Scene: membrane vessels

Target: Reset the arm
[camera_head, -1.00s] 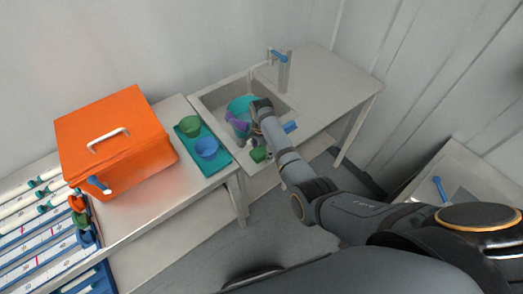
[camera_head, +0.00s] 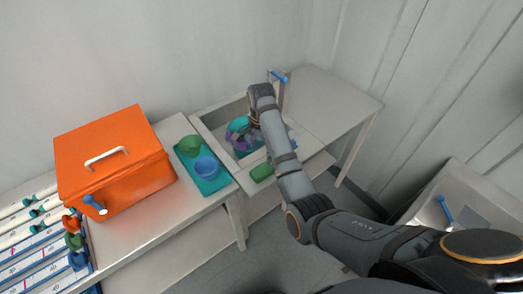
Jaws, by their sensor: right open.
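My right arm reaches from the lower right up to the sink (camera_head: 213,131). My right gripper (camera_head: 256,136) is open at the arm's far end, over the basin, right beside the teal vessel (camera_head: 238,126). A purple thing (camera_head: 233,140) shows at the vessel's left side. The forearm hides part of the basin, and I cannot tell whether the fingers touch the vessel. My left gripper is not in view.
A green sponge-like block (camera_head: 262,172) lies on the sink's front edge. A teal tray (camera_head: 212,183) left of the sink holds a green bowl (camera_head: 190,145) and a blue bowl (camera_head: 206,167). An orange box (camera_head: 130,165) stands further left. The blue-handled tap (camera_head: 279,76) is behind my wrist.

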